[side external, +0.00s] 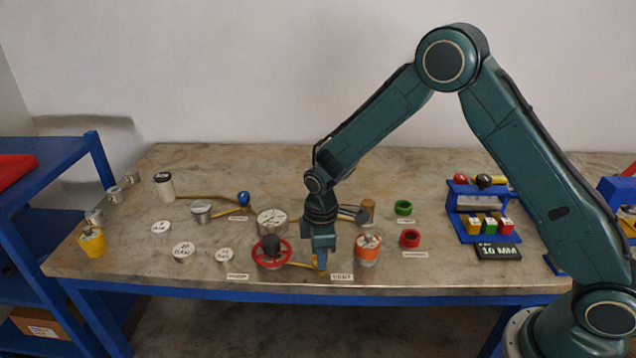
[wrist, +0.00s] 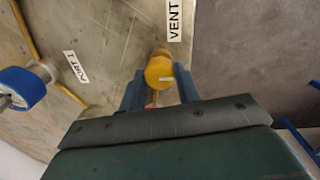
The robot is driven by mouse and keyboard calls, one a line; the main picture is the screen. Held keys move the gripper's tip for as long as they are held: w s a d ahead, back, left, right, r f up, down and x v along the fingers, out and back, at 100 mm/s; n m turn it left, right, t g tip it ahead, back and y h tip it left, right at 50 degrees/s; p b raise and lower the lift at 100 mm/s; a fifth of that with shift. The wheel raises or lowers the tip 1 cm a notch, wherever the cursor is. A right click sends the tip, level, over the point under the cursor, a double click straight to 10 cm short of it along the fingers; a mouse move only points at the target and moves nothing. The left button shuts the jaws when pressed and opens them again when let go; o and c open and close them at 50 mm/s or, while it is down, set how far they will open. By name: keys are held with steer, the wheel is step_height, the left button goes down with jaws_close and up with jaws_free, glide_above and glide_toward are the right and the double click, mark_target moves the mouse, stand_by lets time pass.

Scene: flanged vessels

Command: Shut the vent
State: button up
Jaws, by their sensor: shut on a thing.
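My gripper (side external: 320,262) points down at the front of the bench, just behind the white VENT label (side external: 342,276). In the wrist view my gripper (wrist: 159,88) has its two blue fingers on either side of a yellow vent knob (wrist: 158,68), shut on it. The knob has a small white mark on its face. The VENT label also shows in the wrist view (wrist: 174,18), beyond the knob. In the side view the fingers mostly hide the knob. A yellow pipe (side external: 300,265) runs to it from the left.
A red handwheel (side external: 258,262) is close on the left, and an orange-and-white vessel (side external: 367,250) close on the right. A flanged lid (side external: 271,221) stands behind. Green (side external: 403,207) and red (side external: 410,238) rings lie further right. A blue knob (wrist: 20,88) shows at the wrist view's left.

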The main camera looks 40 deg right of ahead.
stand_by(0.4)
steer(key=o, duration=1)
steer(key=shift+r, duration=0.1)
steer(key=shift+s+a+r, duration=0.1)
steer(key=shift+s+r, duration=0.05)
steer(key=shift+r, duration=3.3)
steer(key=shift+s+a+r, duration=0.1)
steer(key=shift+r, duration=3.3)
